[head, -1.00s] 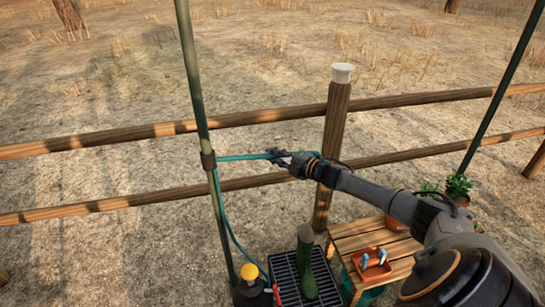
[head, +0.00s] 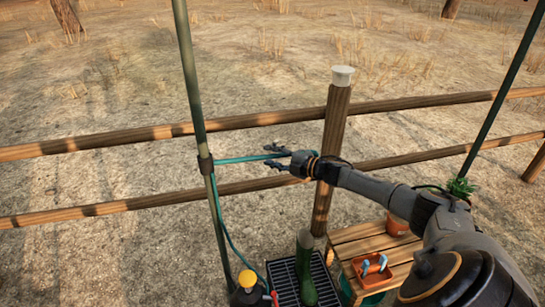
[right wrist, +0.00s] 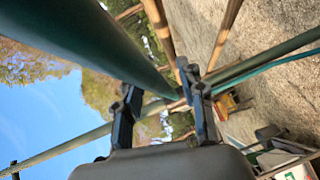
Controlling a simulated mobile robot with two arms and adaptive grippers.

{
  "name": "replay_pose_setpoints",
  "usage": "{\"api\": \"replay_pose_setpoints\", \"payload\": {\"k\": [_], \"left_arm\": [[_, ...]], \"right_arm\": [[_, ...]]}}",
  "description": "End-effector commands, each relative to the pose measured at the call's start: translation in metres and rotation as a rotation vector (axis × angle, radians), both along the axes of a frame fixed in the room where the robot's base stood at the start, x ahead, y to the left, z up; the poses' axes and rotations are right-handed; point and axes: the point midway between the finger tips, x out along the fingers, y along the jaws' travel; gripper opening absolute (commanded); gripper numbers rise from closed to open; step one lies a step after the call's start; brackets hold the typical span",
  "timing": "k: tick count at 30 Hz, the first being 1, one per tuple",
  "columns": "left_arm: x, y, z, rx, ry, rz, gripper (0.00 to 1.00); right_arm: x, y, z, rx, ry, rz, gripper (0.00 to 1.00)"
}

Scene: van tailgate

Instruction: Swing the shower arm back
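The shower arm (head: 240,159) is a thin teal tube reaching right from a clamp on the green pole (head: 203,130). In the right wrist view the shower arm (right wrist: 70,35) shows large and close at upper left, running toward the gap between my fingers. My right gripper (head: 276,157) is at the arm's outer end. Its two dark fingers are spread, one above and one below the tube in the head view. The right wrist view also shows the fingers (right wrist: 160,85) apart. Whether either finger touches the tube is unclear. My left gripper is not in view.
A wooden rail fence (head: 110,137) with a capped post (head: 334,120) stands behind. Below are a green boot (head: 306,265) on a black grate (head: 285,280), a yellow-topped sprayer (head: 247,280), and a slatted wooden table (head: 370,245) with an orange tray (head: 372,270). A teal hose (head: 225,225) hangs beside the pole.

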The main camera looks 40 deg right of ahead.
Motion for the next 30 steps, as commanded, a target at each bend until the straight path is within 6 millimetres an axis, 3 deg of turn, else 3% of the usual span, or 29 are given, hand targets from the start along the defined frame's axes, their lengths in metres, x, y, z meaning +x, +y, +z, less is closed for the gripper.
{"api": "replay_pose_setpoints", "payload": {"k": [8,30], "left_arm": [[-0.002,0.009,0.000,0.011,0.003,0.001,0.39],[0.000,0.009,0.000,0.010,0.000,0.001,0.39]], "right_arm": [[-0.006,-0.002,0.000,0.001,0.001,0.000,0.39],[-0.092,-0.026,0.011,-0.001,0.005,0.002,0.39]]}}
